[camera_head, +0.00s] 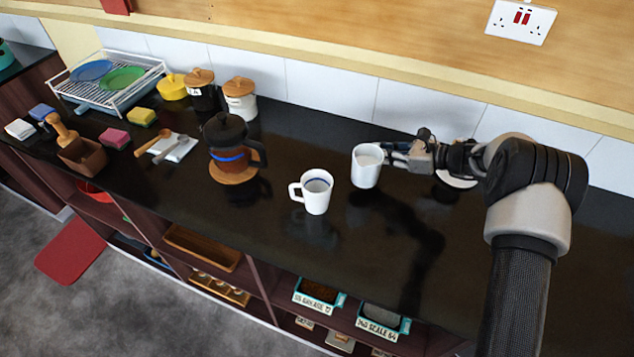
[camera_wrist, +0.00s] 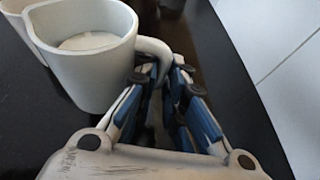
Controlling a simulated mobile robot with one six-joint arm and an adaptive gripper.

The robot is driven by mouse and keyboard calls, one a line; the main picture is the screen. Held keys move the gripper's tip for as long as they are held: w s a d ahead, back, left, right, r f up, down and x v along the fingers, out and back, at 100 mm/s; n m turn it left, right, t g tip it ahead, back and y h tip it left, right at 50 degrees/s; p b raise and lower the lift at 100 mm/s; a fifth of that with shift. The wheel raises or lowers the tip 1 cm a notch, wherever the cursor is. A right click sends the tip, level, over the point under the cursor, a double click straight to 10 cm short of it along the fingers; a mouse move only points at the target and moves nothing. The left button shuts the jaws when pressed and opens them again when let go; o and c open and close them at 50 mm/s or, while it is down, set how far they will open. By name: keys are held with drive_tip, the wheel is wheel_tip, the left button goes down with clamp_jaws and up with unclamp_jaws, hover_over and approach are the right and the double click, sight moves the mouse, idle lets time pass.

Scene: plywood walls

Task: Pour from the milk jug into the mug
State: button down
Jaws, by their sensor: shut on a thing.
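The milk jug (camera_head: 367,167) is white, with a pale surface inside it. My gripper (camera_head: 392,150) is shut on its handle from the right. In the wrist view the jug (camera_wrist: 85,70) is upright, and the blue-padded fingers (camera_wrist: 160,75) close around its handle. The jug looks held a little above the dark counter. The mug (camera_head: 318,192) is white with a blue line inside and its handle to the left. It stands upright on the counter, just left of the jug and apart from it. Part of the mug (camera_wrist: 14,18) shows behind the jug in the wrist view.
A coffee press (camera_head: 226,146) on a wooden coaster stands left of the mug. Lidded canisters (camera_head: 240,101), a dish rack (camera_head: 108,80) and sponges are further left. A white dish (camera_head: 457,179) lies behind my arm. The tiled wall (camera_head: 345,92) bounds the back.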

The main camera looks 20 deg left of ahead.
drive_tip(key=shift+n+g, duration=0.7)
drive_tip(key=shift+g, duration=0.2)
drive_tip(key=a, duration=0.3)
drive_tip(key=w+a+f, duration=0.1)
drive_tip(key=a, duration=0.6)
drive_tip(key=shift+w+a+f+b, duration=0.2)
drive_tip(key=shift+w+a+b, duration=0.1)
drive_tip(key=shift+w+b, duration=0.1)
drive_tip(key=r+p, duration=0.1)
drive_tip(key=p, duration=0.2)
drive_tip(key=shift+s+r+n, duration=0.35)
drive_tip(key=shift+r+n, duration=0.05)
drive_tip(key=s+r+n+t+p, duration=0.2)
drive_tip(key=s+r+n+p, duration=0.1)
drive_tip(key=r, duration=0.5)
drive_tip(key=shift+a+r+t+p, duration=0.15)
drive_tip(key=shift+r+t+p, duration=0.15)
drive_tip(key=shift+p, duration=0.4)
drive_tip(key=shift+s, duration=0.1)
drive_tip(key=shift+s+r, duration=0.15)
drive_tip(key=shift+r, duration=0.05)
